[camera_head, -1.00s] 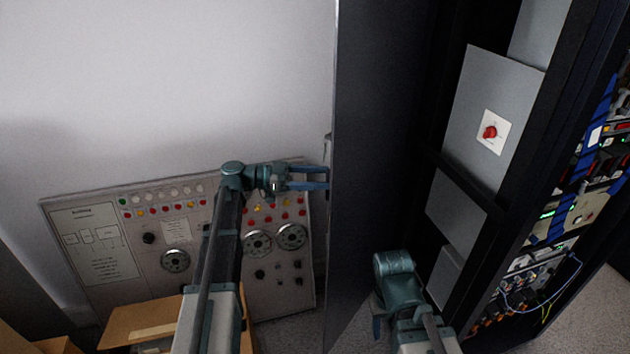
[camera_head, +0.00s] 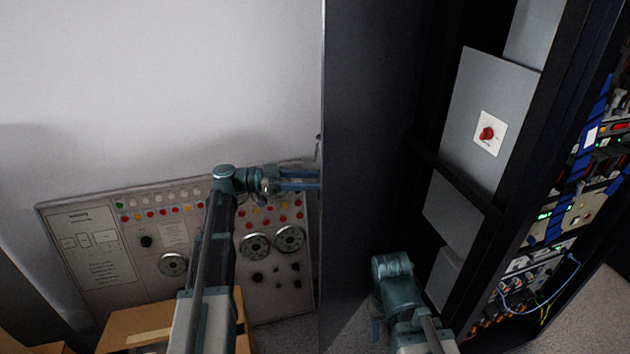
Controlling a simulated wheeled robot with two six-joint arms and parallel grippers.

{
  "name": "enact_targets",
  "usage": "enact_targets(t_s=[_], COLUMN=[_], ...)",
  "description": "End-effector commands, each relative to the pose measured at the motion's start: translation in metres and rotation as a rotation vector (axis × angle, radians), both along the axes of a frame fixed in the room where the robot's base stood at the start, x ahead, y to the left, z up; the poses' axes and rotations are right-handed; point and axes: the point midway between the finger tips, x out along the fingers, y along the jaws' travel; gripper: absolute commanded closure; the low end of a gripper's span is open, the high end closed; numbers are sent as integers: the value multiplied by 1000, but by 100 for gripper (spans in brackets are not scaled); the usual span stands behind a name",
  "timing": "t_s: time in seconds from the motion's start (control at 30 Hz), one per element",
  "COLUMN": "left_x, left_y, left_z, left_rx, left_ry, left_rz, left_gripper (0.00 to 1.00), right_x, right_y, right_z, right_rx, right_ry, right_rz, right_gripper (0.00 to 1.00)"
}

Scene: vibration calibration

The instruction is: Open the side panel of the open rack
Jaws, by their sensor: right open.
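The side panel (camera_head: 365,130) is a tall dark sheet standing open at an angle from the open rack (camera_head: 505,250). A small light piece, perhaps a handle, shows at its left edge. My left gripper (camera_head: 300,180) points right, and its two blue fingers reach the panel's left edge. The fingertips are hidden at or behind that edge, so I cannot tell whether they hold anything. My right gripper (camera_head: 377,330) is open and low, in front of the panel's inner face. Its fingers are dark and partly hidden, and nothing shows in them.
A control board (camera_head: 160,250) with dials and coloured buttons leans at the wall behind my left arm. A cardboard box (camera_head: 130,325) stands at the lower left. Inside the rack are a grey plate (camera_head: 465,130) with a red switch (camera_head: 487,133), lit modules and loose cables.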

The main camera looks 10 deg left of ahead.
Motion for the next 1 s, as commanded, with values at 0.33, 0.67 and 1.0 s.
enact_targets(t_s=[0.33, 0.67, 1.0], left_x=[-18, -29, -31], left_y=[76, 115, 119], left_z=[1, 1, 1], left_rx=[-2, -2, -2], left_ry=[-1, -3, -3], left_rz=[-2, -8, -10], left_gripper=[53, 53, 53], right_x=[0, 0, 0], right_y=[0, 0, 0], right_z=[0, 0, 0], right_rx=[0, 0, 0], right_ry=[0, 0, 0], right_rz=[0, 0, 0], right_gripper=[50, 50, 50])
